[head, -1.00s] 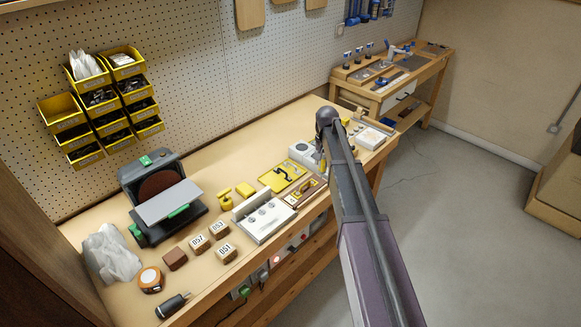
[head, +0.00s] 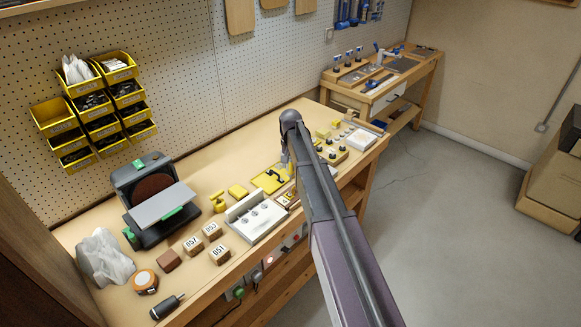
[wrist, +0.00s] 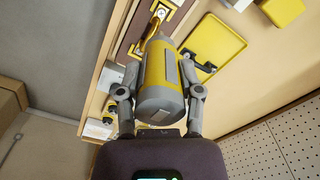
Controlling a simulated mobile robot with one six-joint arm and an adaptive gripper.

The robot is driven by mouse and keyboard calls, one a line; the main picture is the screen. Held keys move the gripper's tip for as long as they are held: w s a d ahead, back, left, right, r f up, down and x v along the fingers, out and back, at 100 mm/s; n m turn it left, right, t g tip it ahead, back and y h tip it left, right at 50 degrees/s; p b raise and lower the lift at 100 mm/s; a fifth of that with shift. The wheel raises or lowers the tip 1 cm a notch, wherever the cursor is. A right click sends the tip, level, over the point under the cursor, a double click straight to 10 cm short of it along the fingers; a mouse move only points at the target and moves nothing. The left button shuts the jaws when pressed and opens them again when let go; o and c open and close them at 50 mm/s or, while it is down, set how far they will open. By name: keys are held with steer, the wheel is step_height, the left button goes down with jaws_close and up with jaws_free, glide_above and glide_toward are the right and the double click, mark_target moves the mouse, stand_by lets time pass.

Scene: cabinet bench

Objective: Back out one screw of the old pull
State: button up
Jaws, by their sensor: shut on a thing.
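My gripper (wrist: 158,103) is shut on a yellow and grey driver (wrist: 160,75) in the wrist view, one finger on each side of its thick body. The driver's nose points at the brown drawer front (wrist: 129,28), close to the brass old pull (wrist: 174,14). In the head view my gripper (head: 285,161) is small above the bench, and my arm covers part of the drawer front (head: 288,198).
Several dark knobs (head: 343,147) stand right of my arm.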

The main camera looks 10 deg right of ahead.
mark_target(290, 176)
steer(key=shift+a+f+b, duration=0.15)
steer(key=shift+f+b, duration=0.35)
steer(key=shift+f, duration=0.1)
steer(key=shift+f, duration=0.1)
steer(key=shift+f+b, duration=2.35)
steer(key=shift+b, duration=0.15)
steer(key=shift+s+f, duration=0.1)
steer(key=shift+f, duration=0.15)
steer(key=shift+r, duration=0.25)
stand_by(3.0)
steer(key=shift+r, duration=0.15)
steer(key=shift+r+p, duration=2.8)
steer(key=shift+p, duration=0.2)
